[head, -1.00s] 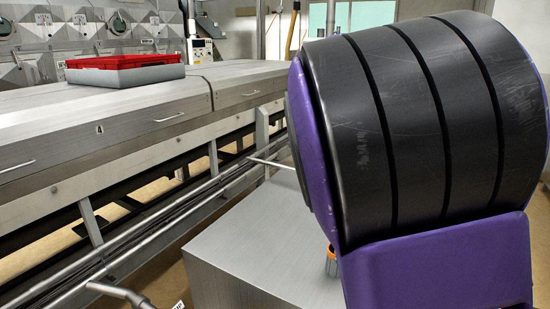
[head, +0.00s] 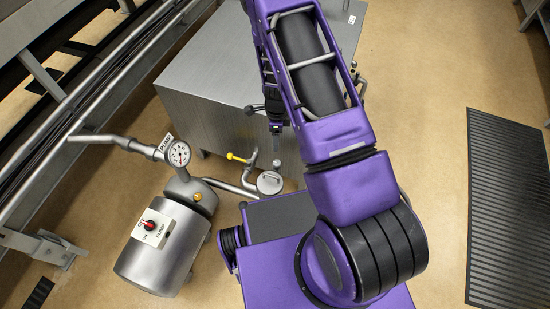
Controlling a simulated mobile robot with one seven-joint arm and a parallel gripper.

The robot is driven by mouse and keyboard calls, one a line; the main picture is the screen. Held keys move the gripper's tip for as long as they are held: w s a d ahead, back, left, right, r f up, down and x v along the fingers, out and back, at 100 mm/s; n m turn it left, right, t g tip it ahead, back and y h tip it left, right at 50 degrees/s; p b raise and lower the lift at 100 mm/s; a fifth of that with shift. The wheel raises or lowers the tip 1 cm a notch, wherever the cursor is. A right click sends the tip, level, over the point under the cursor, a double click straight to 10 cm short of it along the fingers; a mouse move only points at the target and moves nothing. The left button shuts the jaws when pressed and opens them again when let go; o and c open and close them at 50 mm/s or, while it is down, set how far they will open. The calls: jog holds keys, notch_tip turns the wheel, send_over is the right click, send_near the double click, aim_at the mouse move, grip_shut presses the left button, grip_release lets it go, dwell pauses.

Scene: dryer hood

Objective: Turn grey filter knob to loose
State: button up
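A small round grey lid with a bar-like handle on top (head: 270,183) sits on the pipework in front of the grey metal box; it looks like the filter with its grey knob, but it is small and I cannot read its setting. My gripper (head: 275,127) is in front of the box, above and apart from the lid in the picture. It is small, dark and partly hidden by my purple arm. I cannot tell whether its fingers are open or shut.
A yellow-handled valve (head: 237,157) stands left of the lid. The pump (head: 160,245) with a red switch and a pressure gauge (head: 179,154) stands at lower left. The grey metal box (head: 205,90) is behind. A black mat (head: 505,200) lies on open floor at right.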

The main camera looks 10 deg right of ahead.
aim_at(277, 163)
notch_tip(277, 163, down, 16)
jog(key=b, duration=0.2)
jog(key=shift+r+b, duration=0.15)
jog(key=shift+b, duration=0.15)
grip_shut()
